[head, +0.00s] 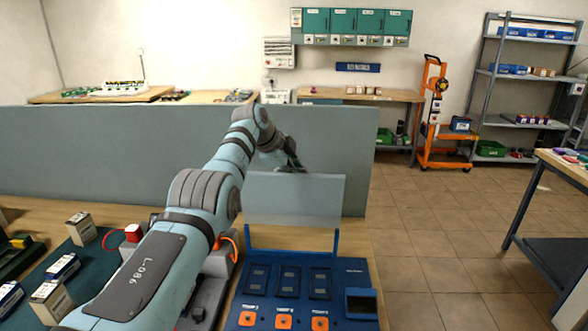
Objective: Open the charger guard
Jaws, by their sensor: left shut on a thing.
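The charger (341,276) is a blue unit at the front middle of the bench, with dark bays in a row and orange buttons in front. Its guard (294,212) is a clear, greyish panel on a blue frame, standing about upright at the back of the charger. My left arm reaches in over the bench. My left gripper (290,163) is at the guard's top edge, shut on the guard; its fingertips are small and partly hidden by the panel. The bays are uncovered from above. My right gripper is not in view.
A grey partition (90,150) stands behind the bench. Small boxed batteries (81,228) lie on a dark mat at left. A grey device with an orange cable (229,240) is close left of the charger. Open tiled floor (440,240) lies to the right.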

